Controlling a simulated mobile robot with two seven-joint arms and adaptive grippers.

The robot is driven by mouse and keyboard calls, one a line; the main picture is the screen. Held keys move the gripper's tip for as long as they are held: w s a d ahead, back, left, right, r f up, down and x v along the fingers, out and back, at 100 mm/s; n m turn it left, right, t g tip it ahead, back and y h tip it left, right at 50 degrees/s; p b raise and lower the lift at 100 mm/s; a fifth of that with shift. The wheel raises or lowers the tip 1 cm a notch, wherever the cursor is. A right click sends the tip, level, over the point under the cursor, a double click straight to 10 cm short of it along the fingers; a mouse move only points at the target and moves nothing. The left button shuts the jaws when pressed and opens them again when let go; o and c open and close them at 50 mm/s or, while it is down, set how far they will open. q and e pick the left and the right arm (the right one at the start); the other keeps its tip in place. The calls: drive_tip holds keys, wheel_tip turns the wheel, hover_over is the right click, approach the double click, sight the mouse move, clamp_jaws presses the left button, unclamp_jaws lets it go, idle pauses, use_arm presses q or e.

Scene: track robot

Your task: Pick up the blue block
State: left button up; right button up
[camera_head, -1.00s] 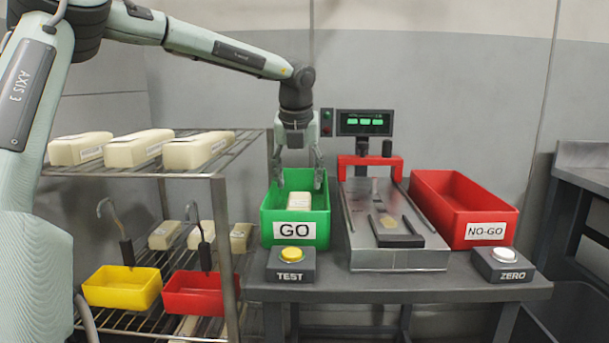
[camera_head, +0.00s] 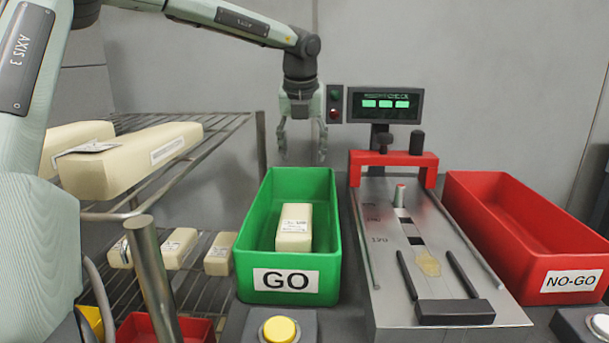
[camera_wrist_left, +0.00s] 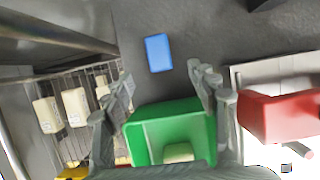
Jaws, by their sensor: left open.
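The blue block (camera_wrist_left: 158,52) lies on a dark grey surface in the left wrist view, beyond the green GO bin (camera_wrist_left: 172,108). I do not see it in the head view. My left gripper (camera_head: 302,153) is open and empty, just above and behind the far rim of the GO bin (camera_head: 252,236). In the left wrist view, its two fingers (camera_wrist_left: 160,80) are spread wide, with the block beyond them and between their directions. My right gripper is not in view.
A pale labelled block (camera_head: 294,228) lies in the GO bin. Right of it stand a metal scale (camera_head: 440,311) with a red bracket (camera_head: 392,160), and a red NO-GO bin (camera_head: 570,284). A wire rack (camera_head: 160,252) with pale blocks is at left.

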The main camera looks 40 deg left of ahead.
use_arm(q)
drive_tip(key=x, duration=0.3)
drive_tip(key=shift+a, duration=0.1)
drive_tip(key=p+x, duration=0.1)
drive_tip(key=x, duration=0.2)
drive_tip(key=shift+w+a+f, duration=0.2)
drive_tip(key=shift+w+f, duration=0.1)
drive_tip(key=shift+w+a+f, duration=0.15)
drive_tip(key=shift+f, duration=0.2)
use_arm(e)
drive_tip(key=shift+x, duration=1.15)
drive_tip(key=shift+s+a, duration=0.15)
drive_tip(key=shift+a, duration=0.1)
use_arm(q)
drive_tip(key=c, duration=1.2)
drive_tip(key=shift+c, duration=0.2)
drive_tip(key=shift+r, duration=0.1)
